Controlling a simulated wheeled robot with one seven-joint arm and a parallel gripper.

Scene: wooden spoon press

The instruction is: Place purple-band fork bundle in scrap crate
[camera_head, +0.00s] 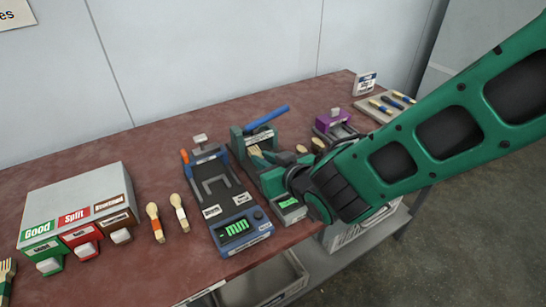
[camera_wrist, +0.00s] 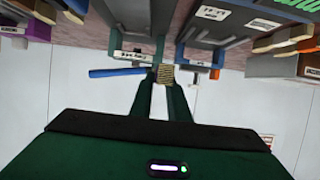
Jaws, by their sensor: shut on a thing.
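My gripper (camera_wrist: 160,84) is shut on a wooden fork bundle (camera_wrist: 165,74), whose ridged light-wood end shows between the fingertips in the wrist view. In the head view the bundle's tines (camera_head: 257,152) stick out left of my gripper, in front of the green press. The colour of its band is hidden. A grey open crate (camera_head: 268,284) sits below the table's front edge. A second crate (camera_head: 345,234) with a white label is partly hidden behind my arm. I cannot read which is the scrap crate.
A blue-and-grey device (camera_head: 232,200) with a green display stands left of the green press (camera_head: 250,138), which has a blue lever. A purple device (camera_head: 334,126) stands right. A box with Good and Split buttons (camera_head: 78,212) is at left. Two wooden pieces (camera_head: 155,222) lie between.

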